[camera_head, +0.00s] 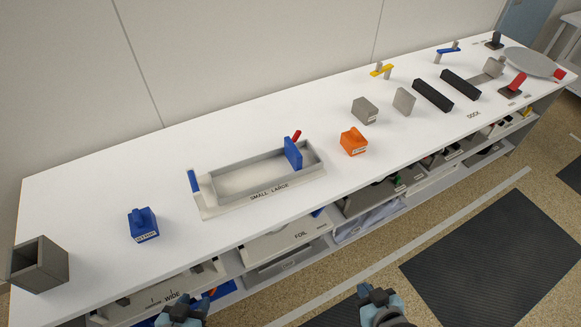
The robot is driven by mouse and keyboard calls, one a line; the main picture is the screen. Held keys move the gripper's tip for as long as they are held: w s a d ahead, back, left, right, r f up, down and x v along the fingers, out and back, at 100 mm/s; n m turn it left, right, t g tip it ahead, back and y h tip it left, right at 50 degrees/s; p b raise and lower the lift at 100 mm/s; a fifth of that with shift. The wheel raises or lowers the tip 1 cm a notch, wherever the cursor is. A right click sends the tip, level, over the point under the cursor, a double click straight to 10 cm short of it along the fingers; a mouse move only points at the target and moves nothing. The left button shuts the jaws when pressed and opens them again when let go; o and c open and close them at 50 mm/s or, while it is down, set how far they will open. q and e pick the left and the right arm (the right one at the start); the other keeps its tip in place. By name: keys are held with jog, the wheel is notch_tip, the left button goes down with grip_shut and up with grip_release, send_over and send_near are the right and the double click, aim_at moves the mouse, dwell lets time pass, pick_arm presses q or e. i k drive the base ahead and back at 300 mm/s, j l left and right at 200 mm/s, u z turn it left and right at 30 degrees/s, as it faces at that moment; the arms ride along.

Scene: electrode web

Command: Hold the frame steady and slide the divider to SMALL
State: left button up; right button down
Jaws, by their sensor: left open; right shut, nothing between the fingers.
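The frame (232,204) is a beige-grey rectangular tray on the white bench. Its front is lettered SMALL, then LARGE to the right. A blue upright tab (194,181) stands at its left end. The divider (292,154) is a blue upright plate with a red piece at its top, standing in the right part of the frame, towards the LARGE side. My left gripper (183,306) is low at the bottom edge, in front of the bench, open and away from the frame. My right gripper (377,296) is at the bottom, shut and empty, also apart from everything.
A blue labelled block (143,226) and a dark open box (40,264) stand left of the frame. An orange block (353,142) and grey blocks (364,110) stand to its right. Black bars (432,95) lie further right. Shelves are under the front edge.

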aim_at(292, 154)
jog(key=i+l+u, duration=0.75)
jog(key=l, duration=0.15)
